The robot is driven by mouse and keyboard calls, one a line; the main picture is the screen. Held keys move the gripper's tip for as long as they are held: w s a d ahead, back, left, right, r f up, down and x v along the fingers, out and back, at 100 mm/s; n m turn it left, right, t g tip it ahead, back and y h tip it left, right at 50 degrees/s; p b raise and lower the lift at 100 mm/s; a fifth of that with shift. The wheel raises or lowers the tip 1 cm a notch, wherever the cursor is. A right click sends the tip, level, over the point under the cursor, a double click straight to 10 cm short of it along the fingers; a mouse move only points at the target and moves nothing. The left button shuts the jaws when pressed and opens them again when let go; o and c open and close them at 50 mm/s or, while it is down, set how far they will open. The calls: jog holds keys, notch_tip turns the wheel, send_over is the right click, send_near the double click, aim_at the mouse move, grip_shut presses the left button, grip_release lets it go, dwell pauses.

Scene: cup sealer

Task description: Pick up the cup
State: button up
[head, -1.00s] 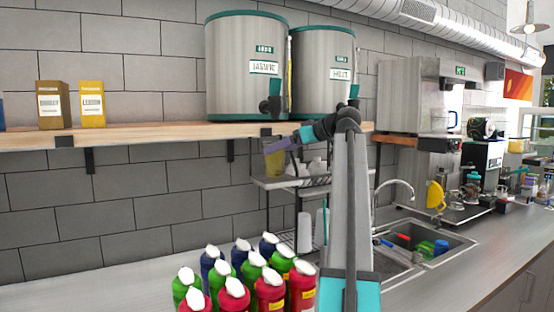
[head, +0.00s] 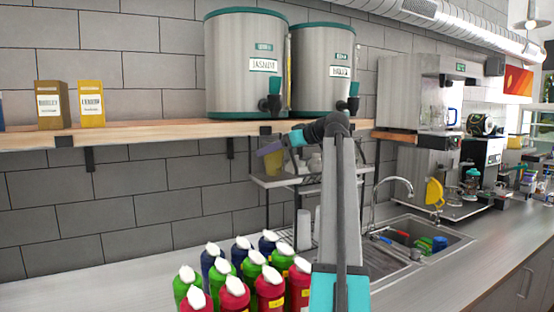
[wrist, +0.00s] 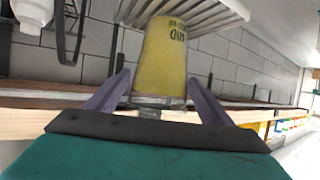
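A yellow cup (head: 273,165) stands on the upper level of the wire rack, below the wooden shelf. In the head view my gripper (head: 270,149) reaches it from the right, and a purple finger crosses in front of its upper part. In the wrist view the yellow cup (wrist: 164,60) is between the two purple fingers of my gripper (wrist: 159,78), with dark lettering on its side. The fingers are spread, one on each side of the cup, with narrow gaps showing. Contact is not clear.
The rack (head: 287,181) also holds pale cups. The wooden shelf (head: 200,131) carries two steel dispensers (head: 240,90) and cartons. Several red, green and blue bottles (head: 240,270) stand on the counter below. A sink (head: 425,240) is at the right.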

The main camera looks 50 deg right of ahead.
jog(key=c, duration=1.1)
jog(key=shift+r, duration=0.15)
jog(key=s+a+f+b+v, duration=0.1)
jog(key=b+v, duration=0.4)
jog(key=v, duration=1.1)
jog(key=shift+s+a+f+b, duration=0.15)
jog(key=shift+a+b, duration=0.15)
jog(key=shift+a, duration=0.15)
